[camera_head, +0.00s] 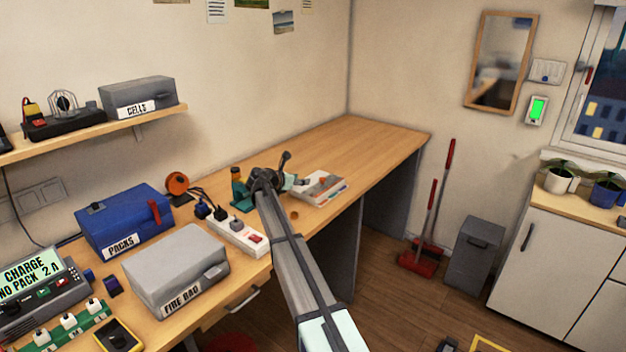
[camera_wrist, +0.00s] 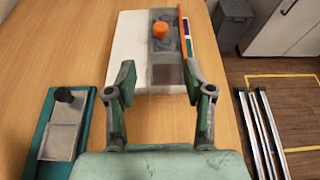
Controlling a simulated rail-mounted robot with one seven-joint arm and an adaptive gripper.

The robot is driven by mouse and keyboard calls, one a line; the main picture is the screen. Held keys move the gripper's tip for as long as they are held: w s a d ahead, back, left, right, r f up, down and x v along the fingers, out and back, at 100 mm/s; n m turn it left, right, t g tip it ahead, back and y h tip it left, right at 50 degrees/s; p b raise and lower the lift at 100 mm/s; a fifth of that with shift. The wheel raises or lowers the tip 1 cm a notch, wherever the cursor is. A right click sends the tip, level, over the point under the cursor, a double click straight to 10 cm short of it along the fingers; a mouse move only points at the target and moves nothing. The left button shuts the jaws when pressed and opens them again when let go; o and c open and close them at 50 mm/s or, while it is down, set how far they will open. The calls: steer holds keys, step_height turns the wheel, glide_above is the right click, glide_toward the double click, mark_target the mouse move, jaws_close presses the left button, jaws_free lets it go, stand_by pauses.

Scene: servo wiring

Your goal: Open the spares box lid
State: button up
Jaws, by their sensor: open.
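What looks like the spares box (camera_head: 325,188) is a low white-and-grey box on the wooden bench, just right of my gripper (camera_head: 292,172) in the head view. No name label on it is readable. In the wrist view the box (camera_wrist: 129,50) lies ahead of my gripper (camera_wrist: 159,77). It has a white part at left and a grey strip at right with an orange knob (camera_wrist: 160,32) on top. My gripper is open, its fingers spread at the near edge of the box with nothing between them. Whether the fingers touch the box cannot be told.
A teal stand (camera_wrist: 62,135) with a grey plate and dark knob is left of my gripper. A white power strip (camera_head: 238,237), grey fire bag box (camera_head: 175,262) and blue packs box (camera_head: 122,215) stand nearer. The far bench is clear.

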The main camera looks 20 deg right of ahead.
mark_target(322, 178)
steer(key=p+x, duration=0.3)
steer(key=x, duration=1.2)
steer(key=shift+p, duration=0.4)
steer(key=shift+w+d+f, duration=0.3)
steer(key=shift+d+f, duration=0.05)
steer(key=shift+d, duration=0.05)
steer(key=shift+c, duration=0.4)
jaws_close()
